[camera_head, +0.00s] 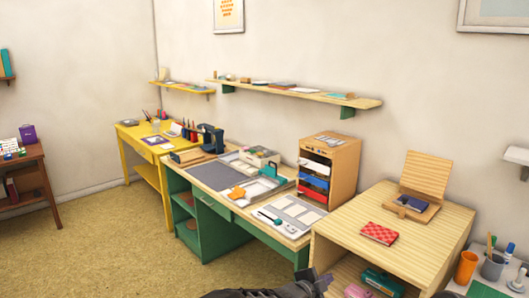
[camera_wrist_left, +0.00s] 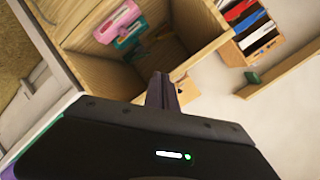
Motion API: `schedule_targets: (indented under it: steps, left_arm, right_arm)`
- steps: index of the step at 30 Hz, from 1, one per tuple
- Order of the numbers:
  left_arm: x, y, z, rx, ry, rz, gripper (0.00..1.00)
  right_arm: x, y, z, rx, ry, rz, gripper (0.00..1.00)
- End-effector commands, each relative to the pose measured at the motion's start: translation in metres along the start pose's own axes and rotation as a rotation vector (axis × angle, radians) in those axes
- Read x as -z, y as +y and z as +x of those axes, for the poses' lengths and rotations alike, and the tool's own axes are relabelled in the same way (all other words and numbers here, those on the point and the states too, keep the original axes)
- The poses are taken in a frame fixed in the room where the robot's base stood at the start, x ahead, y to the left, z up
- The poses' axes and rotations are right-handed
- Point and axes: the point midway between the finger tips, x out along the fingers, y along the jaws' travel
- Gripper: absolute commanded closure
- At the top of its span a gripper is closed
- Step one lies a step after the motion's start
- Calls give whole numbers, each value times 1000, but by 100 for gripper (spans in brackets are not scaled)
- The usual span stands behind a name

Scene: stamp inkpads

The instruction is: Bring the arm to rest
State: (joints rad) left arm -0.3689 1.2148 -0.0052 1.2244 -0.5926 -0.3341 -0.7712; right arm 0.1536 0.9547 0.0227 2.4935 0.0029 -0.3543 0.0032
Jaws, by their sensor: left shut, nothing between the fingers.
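My left gripper (camera_head: 321,281) shows at the bottom edge of the head view, in front of the open side of a light wood cabinet (camera_head: 405,252). It is shut and empty. In the left wrist view its fingers (camera_wrist_left: 162,88) are together, in front of the same cabinet (camera_wrist_left: 195,22). The gripper looks apart from the cabinet, though the exact gap is hard to judge. My right gripper is not in view.
A pink item (camera_head: 357,291) and a green item (camera_head: 382,281) lie inside the cabinet. A red notebook (camera_head: 379,233) and a wooden stand (camera_head: 418,190) are on top. Left of it is a green desk (camera_head: 228,236) with a drawer organizer (camera_head: 345,160). The carpet (camera_head: 95,245) at left is clear.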

Motion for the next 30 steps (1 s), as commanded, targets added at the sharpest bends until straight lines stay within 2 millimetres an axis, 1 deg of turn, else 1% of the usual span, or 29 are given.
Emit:
schedule_targets:
  steps: [1,2,3,5,6,8,9,11,12,13,14,15,17,18,20,21,24,27,30]
  left_arm:
    - [-30,22,-12,-38,-47,-102,100]
    - [-47,36,-20,-60,-76,-167,100]
    - [-67,55,-31,-85,-114,-254,100]
    - [-94,84,-50,-121,-174,-385,100]
    - [-111,103,-65,-141,-216,-473,100]
    - [-134,133,-89,-171,-282,-603,100]
    - [-147,153,-106,-188,-328,-691,100]
    - [-164,183,-134,-211,-400,-821,100]
    - [-172,203,-154,-223,-449,-908,100]
    - [-178,218,-170,-231,-487,-972,100]
    - [-183,233,-186,-239,-527,-1037,100]
    - [-188,252,-208,-247,-580,-1122,100]
    - [-192,280,-242,-256,-662,-1248,100]
    - [-192,298,-264,-259,-718,-1329,100]
    - [-190,322,-297,-262,-799,-1443,100]
    - [-187,337,-318,-262,-850,-1511,100]
    - [-178,364,-361,-257,-958,-1647,100]
    - [-169,381,-388,-251,-1031,-1733,100]
    - [-164,388,-402,-247,-1067,-1772,100]
  right_arm:
    - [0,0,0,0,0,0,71]
    - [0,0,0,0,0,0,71]
    - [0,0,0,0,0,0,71]
    - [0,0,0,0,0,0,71]
    - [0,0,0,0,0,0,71]
    - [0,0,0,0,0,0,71]
    - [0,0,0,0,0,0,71]
    - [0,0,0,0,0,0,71]
    - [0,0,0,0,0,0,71]
    - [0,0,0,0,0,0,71]
    - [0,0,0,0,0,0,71]
    - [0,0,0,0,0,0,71]
    - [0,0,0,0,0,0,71]
    - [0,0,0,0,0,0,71]
    - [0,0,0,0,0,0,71]
    - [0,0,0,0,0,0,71]
    - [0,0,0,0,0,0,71]
    - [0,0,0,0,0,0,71]
    - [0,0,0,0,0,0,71]
